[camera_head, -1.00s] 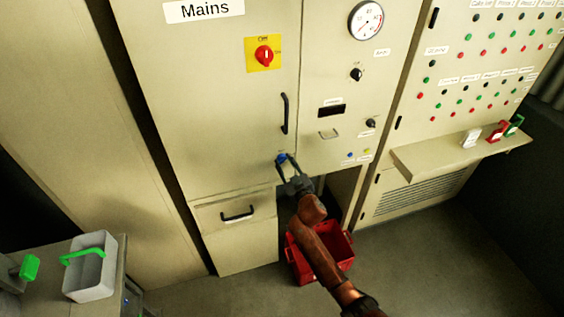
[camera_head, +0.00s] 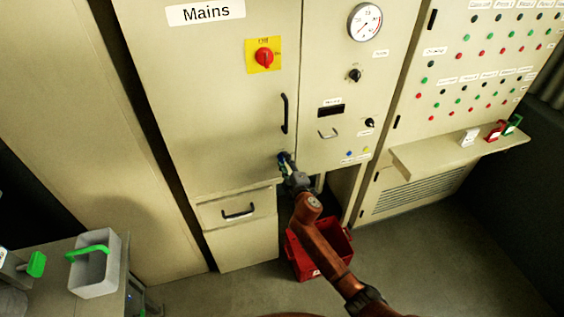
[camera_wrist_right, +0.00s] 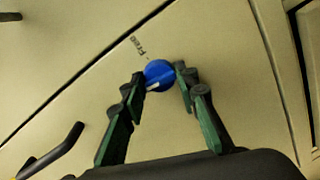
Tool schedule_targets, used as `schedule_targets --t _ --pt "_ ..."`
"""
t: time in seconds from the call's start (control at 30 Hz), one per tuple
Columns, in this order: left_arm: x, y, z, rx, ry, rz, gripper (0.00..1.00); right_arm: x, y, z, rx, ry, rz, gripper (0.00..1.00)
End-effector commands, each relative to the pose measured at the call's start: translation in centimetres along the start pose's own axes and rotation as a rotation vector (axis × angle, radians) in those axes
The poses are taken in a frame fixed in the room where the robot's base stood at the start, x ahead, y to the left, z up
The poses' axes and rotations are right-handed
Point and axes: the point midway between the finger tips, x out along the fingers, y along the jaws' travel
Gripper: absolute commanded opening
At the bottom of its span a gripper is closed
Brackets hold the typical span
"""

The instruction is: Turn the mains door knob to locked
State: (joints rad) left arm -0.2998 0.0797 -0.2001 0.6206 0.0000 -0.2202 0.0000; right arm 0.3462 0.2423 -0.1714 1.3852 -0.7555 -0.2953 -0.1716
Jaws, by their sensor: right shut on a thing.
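The mains door (camera_head: 215,110) is a beige cabinet panel under a "Mains" label. Its blue knob (camera_wrist_right: 159,75) sits near the panel's lower right, and in the right wrist view a pale pointer mark shows on its lower left side. My right gripper (camera_wrist_right: 160,82) is shut on the knob, one finger on each side. In the head view the right gripper (camera_head: 285,162) covers most of the knob. My left gripper is not in view.
A black door handle (camera_head: 284,113) is above the knob. A red rotary switch (camera_head: 264,57) on a yellow plate is higher up. A red crate (camera_head: 338,250) stands on the floor below my right arm. A grey bin (camera_head: 98,270) with a green handle is at lower left.

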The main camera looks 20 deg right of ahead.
Motion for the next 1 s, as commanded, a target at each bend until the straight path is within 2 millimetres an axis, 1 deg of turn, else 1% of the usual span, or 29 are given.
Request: schedule_targets --t 0.2,0.4,0.9,0.93,1.0 --pt "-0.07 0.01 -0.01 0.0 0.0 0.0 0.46 0.02 0.22 0.04 -0.107 -0.008 0.004 0.0" --pt "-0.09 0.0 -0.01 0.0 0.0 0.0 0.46 0.03 0.23 0.01 -0.155 -0.012 0.005 0.0" --pt "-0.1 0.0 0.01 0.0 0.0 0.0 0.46 0.05 0.27 -0.05 -0.171 -0.013 0.006 0.0" --pt "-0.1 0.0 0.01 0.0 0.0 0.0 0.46 0.05 0.27 -0.06 -0.171 -0.013 0.006 0.3" --pt "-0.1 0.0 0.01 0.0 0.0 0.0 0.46 0.05 0.25 -0.07 -0.171 -0.012 0.006 0.35"
